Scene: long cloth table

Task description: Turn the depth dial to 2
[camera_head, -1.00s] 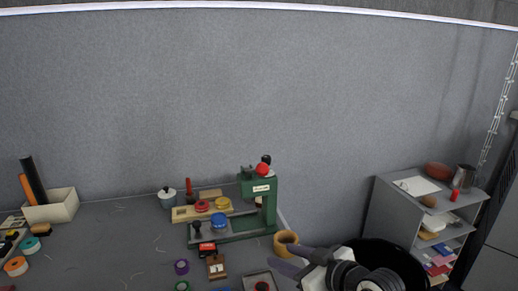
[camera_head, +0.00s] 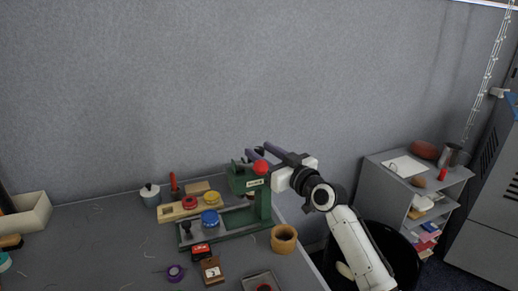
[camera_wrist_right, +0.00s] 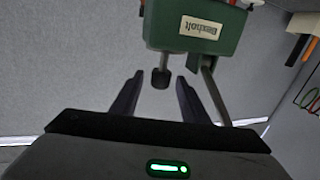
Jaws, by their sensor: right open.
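The green press (camera_head: 250,183) stands at the right end of the table, with a red ball (camera_head: 261,167) on its head. In the right wrist view its green head (camera_wrist_right: 200,28) and a label fill the top. A black knob (camera_wrist_right: 160,78) on a short stem sticks out from the head; I cannot read any number or mark on it. My right gripper (camera_head: 257,152) is open at the top of the press head. In the wrist view its dark fingers (camera_wrist_right: 159,85) stand on either side of the knob, apart from it. My left gripper is out of view.
Near the press are a blue-topped tin (camera_head: 210,218), a red-topped tin (camera_head: 189,202), a lidded pot (camera_head: 150,194) and a round wooden cup (camera_head: 284,239). A wooden block (camera_head: 212,270) lies in front. A grey shelf (camera_head: 400,190) stands at right. The wall is close behind.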

